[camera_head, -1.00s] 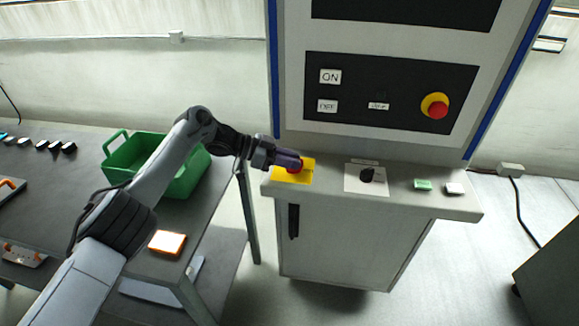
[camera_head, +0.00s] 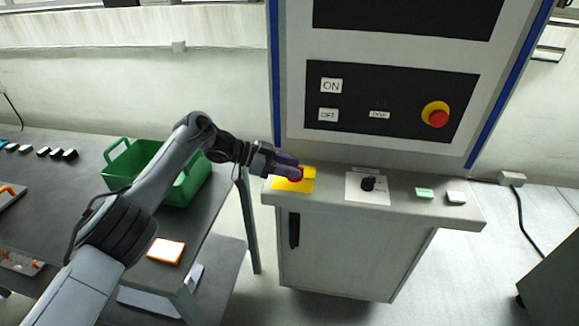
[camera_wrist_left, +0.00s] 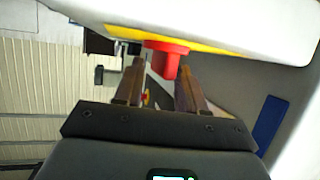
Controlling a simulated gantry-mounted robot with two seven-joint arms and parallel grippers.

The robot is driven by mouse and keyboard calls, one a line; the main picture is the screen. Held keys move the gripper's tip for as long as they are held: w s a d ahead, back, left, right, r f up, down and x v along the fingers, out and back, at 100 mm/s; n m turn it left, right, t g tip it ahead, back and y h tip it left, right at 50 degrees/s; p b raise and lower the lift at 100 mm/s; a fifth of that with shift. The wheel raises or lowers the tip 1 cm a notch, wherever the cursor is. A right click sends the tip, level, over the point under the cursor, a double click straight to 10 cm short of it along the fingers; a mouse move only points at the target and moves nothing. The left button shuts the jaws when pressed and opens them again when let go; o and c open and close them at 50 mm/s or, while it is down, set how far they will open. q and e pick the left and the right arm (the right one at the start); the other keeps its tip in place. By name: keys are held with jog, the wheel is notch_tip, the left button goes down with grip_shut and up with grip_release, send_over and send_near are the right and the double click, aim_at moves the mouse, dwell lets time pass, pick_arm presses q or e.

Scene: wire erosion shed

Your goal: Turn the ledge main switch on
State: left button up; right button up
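The main switch is a red handle (camera_wrist_left: 166,60) on a yellow plate (camera_head: 300,183) at the left end of the grey ledge (camera_head: 335,188). My left gripper (camera_head: 291,172) is at this switch and covers much of it in the head view. In the left wrist view, the two fingers of my left gripper (camera_wrist_left: 160,72) stand open on either side of the red handle. A gap shows by the handle; I cannot tell whether either finger touches it. The switch's setting cannot be read. My right gripper is not in view.
A black selector knob (camera_head: 368,184), a green button (camera_head: 424,193) and a white button (camera_head: 456,197) sit further right on the ledge. The panel above has a red emergency button (camera_head: 438,118). A green crate (camera_head: 187,190) stands on the table at left.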

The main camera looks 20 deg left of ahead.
pick_arm(q)
jog(key=shift+s+a+r, duration=0.2)
jog(key=shift+a+r, duration=0.05)
jog(key=shift+a, duration=0.25)
jog(key=p+v, duration=0.2)
jog(key=v, duration=0.7)
jog(key=shift+a, duration=0.3)
jog(key=shift+s+r, duration=0.25)
